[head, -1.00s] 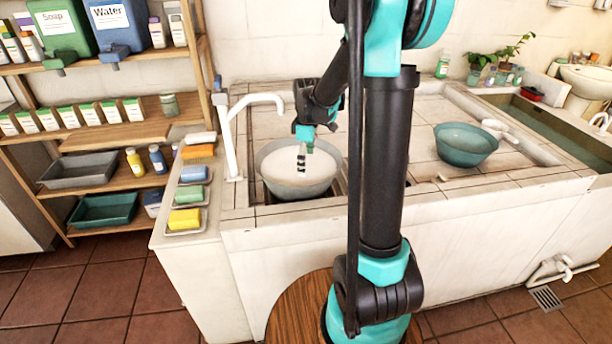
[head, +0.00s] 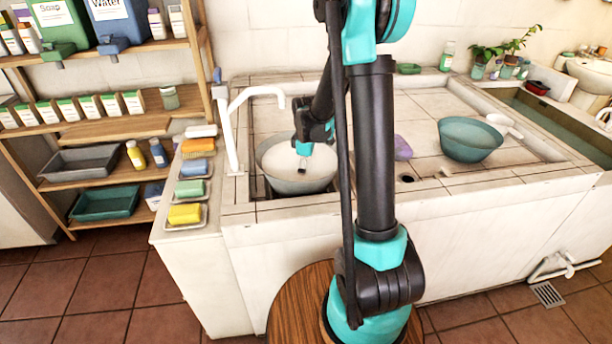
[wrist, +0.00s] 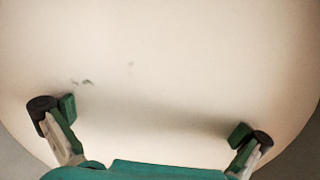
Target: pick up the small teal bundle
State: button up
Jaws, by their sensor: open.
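My gripper (head: 302,166) is inside the rim of the grey bowl (head: 300,186), low over or in its whitish, cloudy contents. In the wrist view my gripper (wrist: 153,121) has its two fingers wide apart, with nothing between them. Pale cloudy surface fills most of that view. A few small dark greenish specks (wrist: 83,82) show in it, ahead of the left finger; I cannot tell whether they belong to the teal bundle. No whole teal bundle is plainly visible in either view.
A white tap (head: 240,125) stands left of the bowl. Soaps, including a yellow block (head: 185,214), line the left ledge. A teal bowl (head: 468,140) and a purple item (head: 402,148) are on the counter to the right, with bare tiles around them.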

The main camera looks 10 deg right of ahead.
jog(key=c, duration=1.6)
jog(key=shift+r, duration=0.15)
notch_tip(320, 180, up, 20)
jog(key=shift+f, duration=0.1)
jog(key=o, duration=1)
jog(key=shift+c, duration=0.2)
jog(key=c, duration=0.5)
jog(key=shift+c, duration=0.2)
